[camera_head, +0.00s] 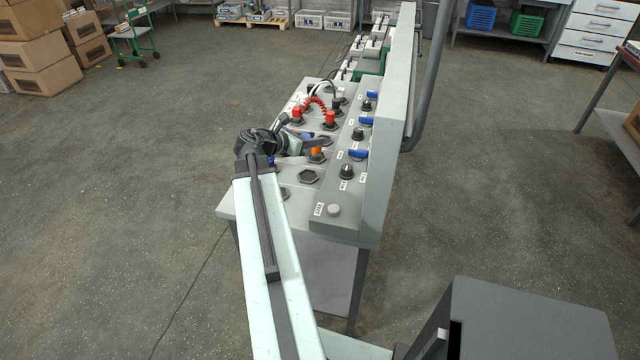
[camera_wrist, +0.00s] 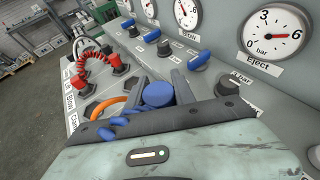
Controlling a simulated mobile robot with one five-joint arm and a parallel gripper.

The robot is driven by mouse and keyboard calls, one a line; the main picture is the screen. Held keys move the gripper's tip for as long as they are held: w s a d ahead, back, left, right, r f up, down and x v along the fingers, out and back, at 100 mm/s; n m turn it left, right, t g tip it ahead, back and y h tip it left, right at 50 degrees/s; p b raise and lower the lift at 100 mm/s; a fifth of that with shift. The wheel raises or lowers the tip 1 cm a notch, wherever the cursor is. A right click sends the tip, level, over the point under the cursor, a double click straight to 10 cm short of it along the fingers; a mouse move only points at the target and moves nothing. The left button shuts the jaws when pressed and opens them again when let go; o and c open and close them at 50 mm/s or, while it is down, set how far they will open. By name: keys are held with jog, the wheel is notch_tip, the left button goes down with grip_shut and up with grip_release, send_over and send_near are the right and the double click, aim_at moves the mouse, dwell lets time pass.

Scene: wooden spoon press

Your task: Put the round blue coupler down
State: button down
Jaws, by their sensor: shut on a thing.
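The round blue coupler (camera_wrist: 157,94) shows in the wrist view between the fingers of my gripper (camera_wrist: 161,80), which is shut on it. Blue hose (camera_wrist: 117,127) and a curved orange piece (camera_wrist: 112,102) lie just left of it. In the head view my gripper (camera_head: 318,142) is over the sloped grey panel (camera_head: 262,208), near an orange coupler (camera_head: 317,153). My wrist hides much of that area. I cannot tell whether the blue coupler touches the panel. A bare dark hexagonal socket (camera_head: 307,176) lies in front of the gripper.
Red couplers (camera_wrist: 121,62) joined by a coiled red hose (camera_wrist: 88,57) stand behind left. Blue lever handles (camera_wrist: 196,59) and black knobs (camera_wrist: 227,86) line the raised strip at right. Gauges (camera_wrist: 279,33) sit on the upright wall beyond.

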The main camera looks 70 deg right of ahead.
jog(key=f+b, duration=0.6)
jog(key=shift+s+d+f+b, duration=0.15)
jog(key=shift+s+f+b, duration=0.1)
jog(key=shift+f+b, duration=0.05)
jog(key=shift+r, duration=0.1)
notch_tip(320, 180, down, 4)
jog(key=b, duration=0.3)
jog(key=shift+b, duration=0.35)
jog(key=shift+r, duration=0.25)
jog(key=shift+f, duration=0.15)
jog(key=c, duration=1.4)
grip_release()
jog(key=shift+o, duration=0.4)
